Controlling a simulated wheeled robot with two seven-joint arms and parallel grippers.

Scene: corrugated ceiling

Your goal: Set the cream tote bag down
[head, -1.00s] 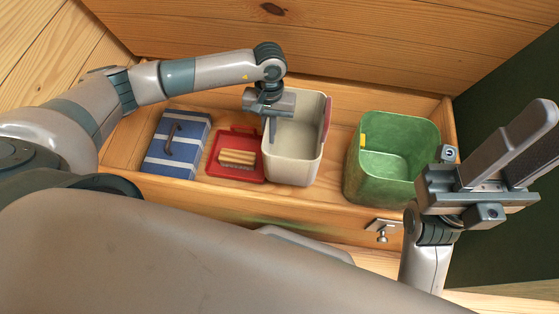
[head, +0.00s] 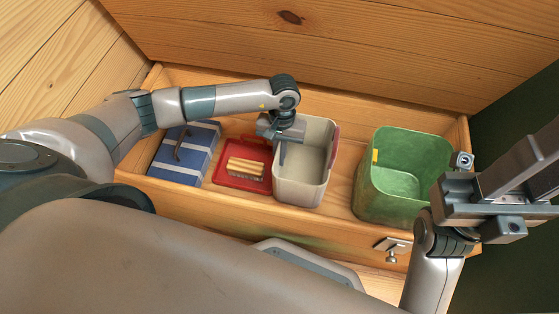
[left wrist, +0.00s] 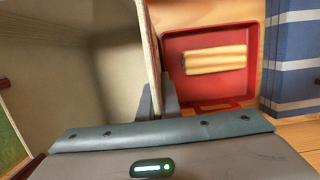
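The cream tote bag (head: 304,190) stands upright in the wooden drawer, between a red tray and a green bin. Its open top faces up, and a reddish patch shows on its right rim. My left gripper (head: 282,152) is at the tote's left wall. In the left wrist view, its fingers (left wrist: 158,102) are closed on either side of that wall, with the tote's inside (left wrist: 95,60) to the left. The tote's underside is hidden, so I cannot tell whether it touches the drawer floor. My right gripper (head: 535,165) is empty, with its fingers apart, at the right edge.
A blue striped box (head: 186,153) stands farther left. The green bin (head: 390,195) stands to the right, with a narrow gap of bare drawer floor before it.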

